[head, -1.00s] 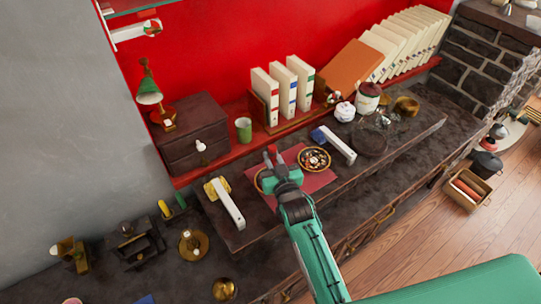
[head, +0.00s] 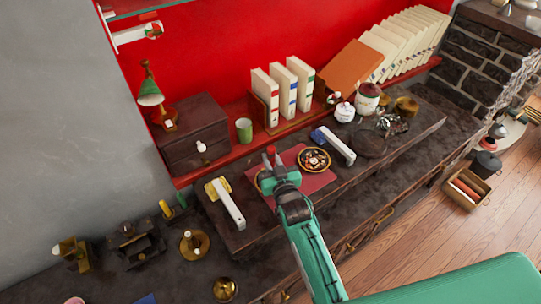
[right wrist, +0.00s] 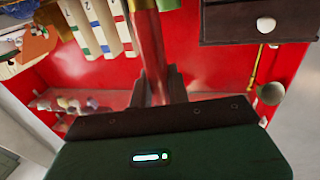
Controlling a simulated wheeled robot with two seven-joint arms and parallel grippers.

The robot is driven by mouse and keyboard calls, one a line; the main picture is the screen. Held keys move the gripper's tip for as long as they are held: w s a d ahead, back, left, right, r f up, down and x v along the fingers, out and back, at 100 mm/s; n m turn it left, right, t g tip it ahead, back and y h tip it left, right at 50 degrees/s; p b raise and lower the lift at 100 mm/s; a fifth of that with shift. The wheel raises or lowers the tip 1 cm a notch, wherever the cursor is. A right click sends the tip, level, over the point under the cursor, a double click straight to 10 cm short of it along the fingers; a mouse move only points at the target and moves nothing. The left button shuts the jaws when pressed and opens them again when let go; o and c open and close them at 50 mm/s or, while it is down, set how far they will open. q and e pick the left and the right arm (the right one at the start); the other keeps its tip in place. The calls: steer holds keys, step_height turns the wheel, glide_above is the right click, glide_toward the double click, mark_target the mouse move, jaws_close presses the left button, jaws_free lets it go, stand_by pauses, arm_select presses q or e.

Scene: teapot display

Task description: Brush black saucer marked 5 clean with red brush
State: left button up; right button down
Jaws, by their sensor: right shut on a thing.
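My right gripper (head: 272,164) is shut on the red brush (head: 271,151), whose red end stands up above the fingers. The brush shaft (right wrist: 147,45) also shows in the right wrist view, between the fingers (right wrist: 158,88). The gripper is over the left part of a dark red mat (head: 318,183). A dark saucer with a gold rim (head: 258,182) lies there, mostly hidden by my gripper. A second gold-rimmed dark saucer (head: 314,159) with small pale and reddish bits lies to its right. I cannot read a number on either. My left gripper is not in view.
White bars with a yellow end (head: 229,204) and a blue end (head: 338,147) flank the mat. Behind are a dark drawer box (head: 194,138), a green cup (head: 244,130) and binders (head: 287,92). Jars and a dark dish (head: 369,143) are at right. Brass pieces (head: 194,244) are at left.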

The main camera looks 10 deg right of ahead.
steer(key=shift+w+d, duration=0.2)
steer(key=shift+d, duration=0.45)
step_height(320, 180, up, 6)
steer(key=p, duration=0.6)
steer(key=shift+r, duration=0.15)
step_height(320, 180, up, 3)
steer(key=shift+f+p, duration=0.1)
steer(key=shift+p, duration=1.15)
